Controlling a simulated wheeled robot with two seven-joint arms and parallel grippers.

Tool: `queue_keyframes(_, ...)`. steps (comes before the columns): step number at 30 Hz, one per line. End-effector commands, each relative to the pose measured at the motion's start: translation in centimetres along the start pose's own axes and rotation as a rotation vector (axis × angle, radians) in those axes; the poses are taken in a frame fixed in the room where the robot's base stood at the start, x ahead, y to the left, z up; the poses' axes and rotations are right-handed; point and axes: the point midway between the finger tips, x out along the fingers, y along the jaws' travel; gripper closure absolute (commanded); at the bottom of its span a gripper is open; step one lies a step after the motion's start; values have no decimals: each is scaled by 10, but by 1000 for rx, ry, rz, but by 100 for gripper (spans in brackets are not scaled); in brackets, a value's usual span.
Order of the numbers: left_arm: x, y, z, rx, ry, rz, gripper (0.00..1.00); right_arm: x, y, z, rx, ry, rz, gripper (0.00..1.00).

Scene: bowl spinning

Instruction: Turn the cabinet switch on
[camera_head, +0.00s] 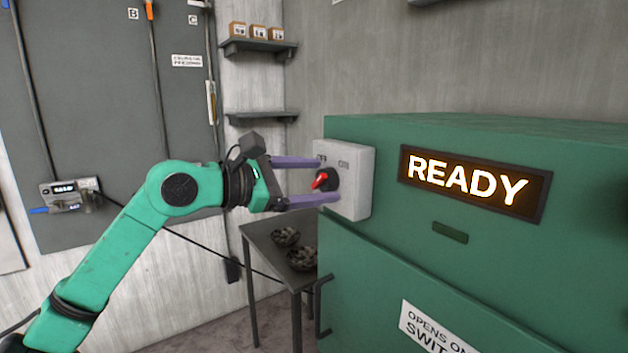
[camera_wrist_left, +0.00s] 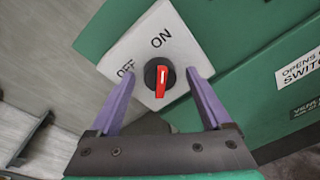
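The cabinet switch is a red-handled knob on a round black base (camera_head: 323,180), mounted on a white box (camera_head: 352,185) at the left end of the green cabinet (camera_head: 450,265). In the left wrist view the red handle (camera_wrist_left: 161,82) shows between the "OFF" and "ON" labels, its white mark visible. My left gripper (camera_head: 320,181) is open, its two purple fingers above and below the knob in the head view. In the wrist view the fingers stand on either side of the knob, apart from the handle. My right gripper is not in view.
A lit "READY" display (camera_head: 474,183) is on the cabinet front. A dark side table (camera_head: 270,248) with two bowls stands behind, left of the cabinet. Wall shelves (camera_head: 262,117) and a grey panel (camera_head: 110,120) are at the back left.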

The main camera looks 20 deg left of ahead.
Motion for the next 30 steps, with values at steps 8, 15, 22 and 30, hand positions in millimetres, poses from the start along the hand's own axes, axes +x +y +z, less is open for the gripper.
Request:
queue_keyframes(8, -21, -1, -5, 1, 1, 5, 18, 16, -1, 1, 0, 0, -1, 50)
queue_keyframes(15, -91, -4, -7, 2, 2, 5, 18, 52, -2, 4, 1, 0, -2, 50)
queue_keyframes(22, -139, -1, -3, 0, 1, 2, 18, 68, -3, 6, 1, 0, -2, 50)
queue_keyframes(30, -146, 0, 0, 0, 0, 0, 18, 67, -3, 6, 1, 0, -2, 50)
